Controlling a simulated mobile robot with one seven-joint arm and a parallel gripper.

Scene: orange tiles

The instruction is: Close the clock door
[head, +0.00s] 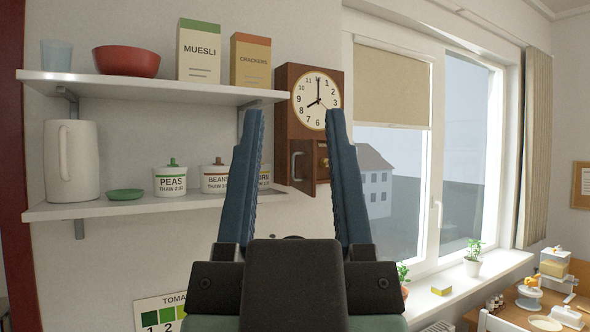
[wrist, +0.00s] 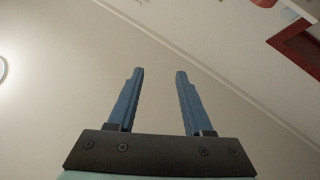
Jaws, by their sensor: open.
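A brown wooden wall clock (head: 295,115) with a round white dial (head: 317,92) hangs on the wall between the shelves and the window. Its small lower door (head: 303,162) with a grey handle (head: 296,166) stands ajar, swung out to the left. Part of the dark inside, with something yellowish in it, shows beside the door. My gripper (head: 294,118) is open and empty, its two blue fingers pointing up in front of the clock and shelf end. In the wrist view my gripper (wrist: 160,75) is also open, with only wall or ceiling surfaces behind it; the clock does not show there.
The upper shelf (head: 150,89) holds a cup, a red bowl (head: 127,61) and two boxes. The lower shelf (head: 120,206) holds a white jug (head: 72,160), a green dish and labelled jars. A window (head: 420,150) is right of the clock, with plants on its sill (head: 470,284).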

